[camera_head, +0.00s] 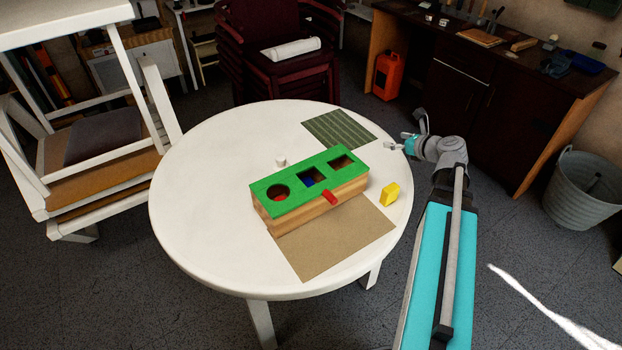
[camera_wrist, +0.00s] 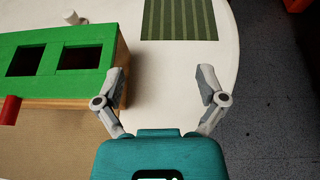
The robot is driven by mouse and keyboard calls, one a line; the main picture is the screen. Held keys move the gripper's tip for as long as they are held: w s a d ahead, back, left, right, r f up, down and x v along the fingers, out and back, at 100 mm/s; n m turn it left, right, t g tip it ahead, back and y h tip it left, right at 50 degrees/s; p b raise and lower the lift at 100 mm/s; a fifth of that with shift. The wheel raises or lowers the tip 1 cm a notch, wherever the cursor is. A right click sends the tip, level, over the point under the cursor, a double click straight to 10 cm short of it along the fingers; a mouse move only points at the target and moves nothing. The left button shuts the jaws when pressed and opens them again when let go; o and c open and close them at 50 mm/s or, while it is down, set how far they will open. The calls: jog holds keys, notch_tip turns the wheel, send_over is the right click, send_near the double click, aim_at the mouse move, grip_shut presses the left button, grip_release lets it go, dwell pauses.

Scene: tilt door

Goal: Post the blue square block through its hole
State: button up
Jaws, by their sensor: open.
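A wooden box (camera_head: 310,219) with a green lid (camera_head: 265,187) stands on the round white table. The lid has a round hole and two angular ones. Blue, probably the blue block (camera_head: 309,181), shows down inside the middle hole, and red shows inside the round hole. How the blue piece rests is hidden. A yellow block (camera_head: 390,194) lies on the table to the right of the box. My gripper (camera_head: 404,131) is open and empty, right of the box near the table's edge. In the wrist view its fingers (camera_wrist: 160,78) stand apart with bare table between them.
A red peg (camera_head: 329,197) sticks out of the box's front. A small white cylinder (camera_head: 281,162) stands behind the box. A green striped mat (camera_head: 339,129) lies at the back and a tan mat (camera_head: 335,245) in front. The table's left side is clear.

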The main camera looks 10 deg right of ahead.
jog(key=shift+d+f+h, duration=0.3)
jog(key=shift+d, duration=0.6)
jog(key=shift+s, duration=0.1)
dwell(0.5)
